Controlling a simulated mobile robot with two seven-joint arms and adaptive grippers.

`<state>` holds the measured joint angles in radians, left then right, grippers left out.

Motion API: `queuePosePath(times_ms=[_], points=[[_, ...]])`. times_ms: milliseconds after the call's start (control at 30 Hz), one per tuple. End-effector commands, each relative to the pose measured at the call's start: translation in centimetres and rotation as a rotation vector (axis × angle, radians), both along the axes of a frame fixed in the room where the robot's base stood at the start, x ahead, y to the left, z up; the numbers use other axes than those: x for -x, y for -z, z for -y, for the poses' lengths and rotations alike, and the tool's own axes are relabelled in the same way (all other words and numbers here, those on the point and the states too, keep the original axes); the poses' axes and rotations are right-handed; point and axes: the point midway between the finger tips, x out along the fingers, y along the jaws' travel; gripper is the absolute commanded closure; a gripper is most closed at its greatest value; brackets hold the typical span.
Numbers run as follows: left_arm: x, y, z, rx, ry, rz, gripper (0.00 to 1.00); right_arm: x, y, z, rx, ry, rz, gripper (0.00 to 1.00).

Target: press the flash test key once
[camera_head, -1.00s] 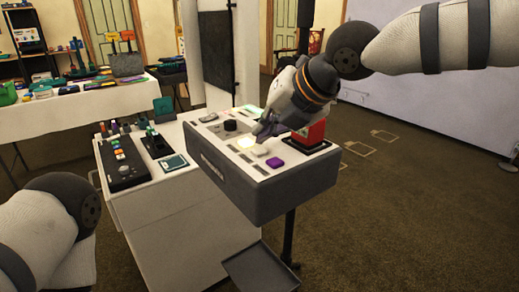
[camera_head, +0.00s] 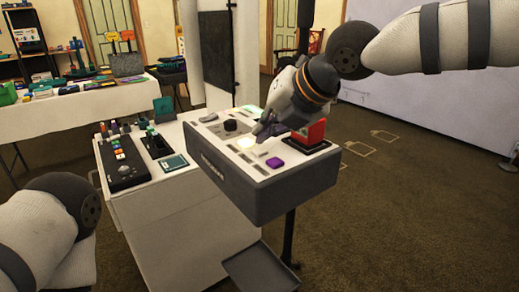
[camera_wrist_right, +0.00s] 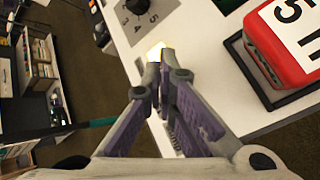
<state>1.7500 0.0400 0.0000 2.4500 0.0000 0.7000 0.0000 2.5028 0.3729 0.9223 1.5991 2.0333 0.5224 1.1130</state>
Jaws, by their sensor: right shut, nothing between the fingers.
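The control panel (camera_head: 225,172) is a grey box with a pale top that carries several keys and a black knob (camera_head: 231,125). A key glowing pale yellow (camera_head: 245,143) sits near its middle; I cannot read any label that marks the flash test key. A white key (camera_head: 261,152) and a purple key (camera_head: 275,163) sit beside it. My right gripper (camera_head: 258,139) is shut and empty, with its tips low over the glowing key. In the right wrist view, the glow (camera_wrist_right: 156,50) shows just beyond the fingertips (camera_wrist_right: 160,62); contact is unclear. My left gripper is out of view.
A red box (camera_head: 311,133) on a black base stands at the panel's right end, close to my right gripper. A white cabinet (camera_head: 180,225) with a black button console (camera_head: 124,163) stands to the left. A small grey tray (camera_head: 260,266) is below the panel.

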Motion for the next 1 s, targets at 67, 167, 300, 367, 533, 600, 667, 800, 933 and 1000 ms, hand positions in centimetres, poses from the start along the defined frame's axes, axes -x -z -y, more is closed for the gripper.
queuePosePath(times_ms=[67,167,300,367,533,600,667,800,933,1000], points=[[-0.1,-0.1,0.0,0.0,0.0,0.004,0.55,0.0,0.1,0.0,0.0,0.0,0.0,1.0],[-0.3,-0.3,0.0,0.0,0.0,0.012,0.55,0.1,0.3,0.0,0.001,0.0,0.003,1.0],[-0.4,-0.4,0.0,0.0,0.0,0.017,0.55,0.0,0.7,0.0,0.0,-0.001,0.002,1.0],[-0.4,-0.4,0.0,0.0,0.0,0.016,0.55,0.0,0.8,0.0,-0.001,0.0,0.001,1.0],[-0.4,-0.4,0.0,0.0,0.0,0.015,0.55,0.0,0.9,0.0,0.0,0.0,0.0,1.0],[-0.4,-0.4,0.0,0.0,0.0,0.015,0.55,0.0,0.9,0.0,0.0,0.0,0.0,1.0],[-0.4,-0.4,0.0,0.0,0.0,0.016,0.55,0.0,0.9,0.0,0.0,0.0,0.0,1.0],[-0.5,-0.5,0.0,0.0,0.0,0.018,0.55,0.0,1.1,0.0,0.0,0.0,0.0,1.0],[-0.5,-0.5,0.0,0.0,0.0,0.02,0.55,0.0,1.2,0.0,0.001,-0.001,0.0,1.0],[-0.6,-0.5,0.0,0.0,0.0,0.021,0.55,0.0,1.3,0.0,0.001,0.0,0.0,1.0]])
